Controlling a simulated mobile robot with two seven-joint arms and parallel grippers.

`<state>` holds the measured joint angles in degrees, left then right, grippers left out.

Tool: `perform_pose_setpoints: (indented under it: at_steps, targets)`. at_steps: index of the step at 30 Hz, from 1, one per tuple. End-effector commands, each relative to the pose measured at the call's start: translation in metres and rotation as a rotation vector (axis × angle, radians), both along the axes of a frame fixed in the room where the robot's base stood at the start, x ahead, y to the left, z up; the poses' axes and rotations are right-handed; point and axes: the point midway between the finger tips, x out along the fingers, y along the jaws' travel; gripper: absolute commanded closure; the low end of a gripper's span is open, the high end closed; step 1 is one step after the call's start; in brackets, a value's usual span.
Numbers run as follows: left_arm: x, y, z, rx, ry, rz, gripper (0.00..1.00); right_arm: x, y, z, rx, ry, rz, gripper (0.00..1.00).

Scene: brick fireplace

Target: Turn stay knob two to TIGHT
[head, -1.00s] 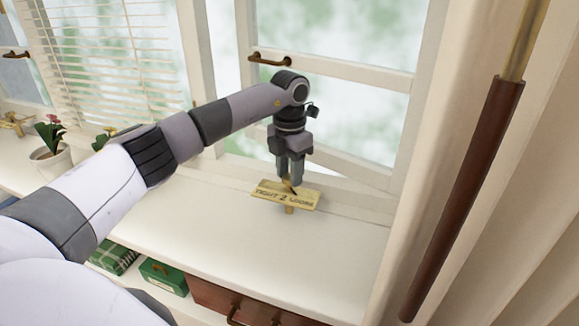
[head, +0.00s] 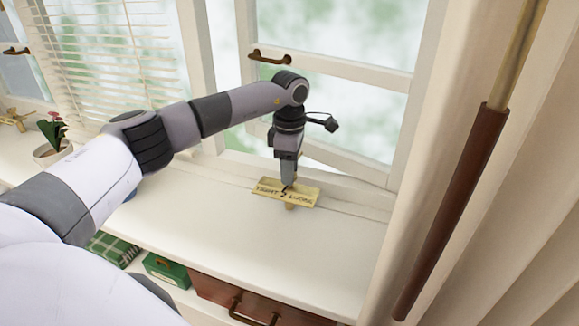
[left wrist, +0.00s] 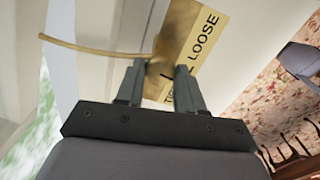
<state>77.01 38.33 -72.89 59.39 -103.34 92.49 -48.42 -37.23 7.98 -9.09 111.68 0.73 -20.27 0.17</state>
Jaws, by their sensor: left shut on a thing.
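Stay knob two's brass plate (head: 285,192) lies on the white window sill, with TIGHT at its left end, a 2 in the middle and LOOSE at its right end. My left gripper (head: 288,183) points down at the middle of the plate. In the left wrist view, the left gripper's fingers (left wrist: 160,72) are shut on the brass knob (left wrist: 160,62), which they partly hide. The plate (left wrist: 195,45) shows there with LOOSE readable and TIGHT mostly covered. The knob's pointing direction cannot be told. My right gripper is not in view.
A potted flower (head: 55,140) is at the left. A curtain and a brown-gripped pole (head: 450,220) stand at the right. A green box (head: 167,270) and a drawer (head: 245,300) are below.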

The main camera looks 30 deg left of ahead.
Motion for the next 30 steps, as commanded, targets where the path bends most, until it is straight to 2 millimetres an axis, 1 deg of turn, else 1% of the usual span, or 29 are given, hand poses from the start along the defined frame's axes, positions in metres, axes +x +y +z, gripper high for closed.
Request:
perform_pose_setpoints:
  at_steps: [18, 24, 30]
  targets:
    - [0.0009, -0.0012, 0.0019, -0.004, -0.006, -0.570, 0.93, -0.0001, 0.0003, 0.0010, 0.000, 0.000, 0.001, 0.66]
    - [0.0008, -0.0013, 0.0017, -0.003, -0.006, -0.708, 0.93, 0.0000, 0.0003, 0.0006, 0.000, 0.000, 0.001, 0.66]
    - [0.0005, -0.0013, 0.0016, -0.003, -0.005, -0.798, 0.93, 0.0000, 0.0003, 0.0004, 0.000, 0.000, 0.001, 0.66]
